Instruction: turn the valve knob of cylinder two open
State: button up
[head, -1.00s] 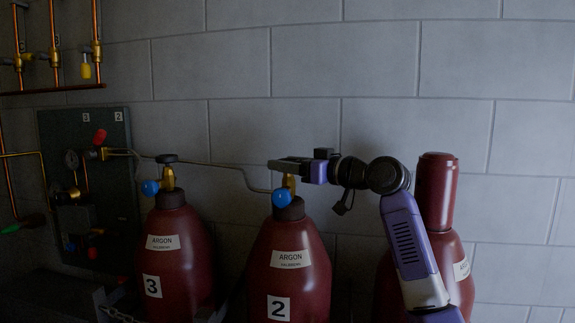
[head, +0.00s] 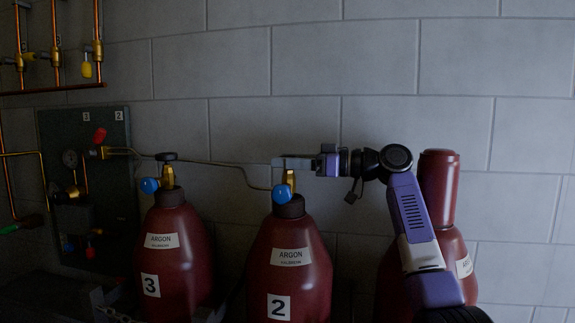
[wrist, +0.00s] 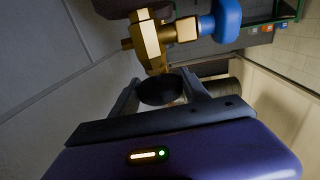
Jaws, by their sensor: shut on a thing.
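Cylinder two (head: 289,262) is a dark red argon bottle with a "2" label, at the middle bottom of the head view. A brass valve with a blue cap (head: 282,195) stands on its top. My gripper (head: 282,163) reaches in from the right, level with the top of that valve. In the wrist view, my gripper (wrist: 160,92) is shut on the dark round valve knob (wrist: 160,90), one finger on each side of it. The brass valve body (wrist: 149,40) and the blue cap (wrist: 228,18) show beyond the knob. In the head view the knob is hidden by the fingers.
Cylinder three (head: 177,255) stands to the left with its own black knob (head: 166,157). A capped red cylinder (head: 438,190) stands behind my arm on the right. A gauge panel (head: 90,190) and copper pipes are on the left wall. A thin line runs behind the valves.

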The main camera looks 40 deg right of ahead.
jog(key=shift+n+g+y, duration=0.7)
jog(key=shift+g+y, duration=0.1)
jog(key=shift+y, duration=0.2)
jog(key=o, duration=1.4)
jog(key=shift+c, duration=0.2)
notch_tip(320, 180, up, 20)
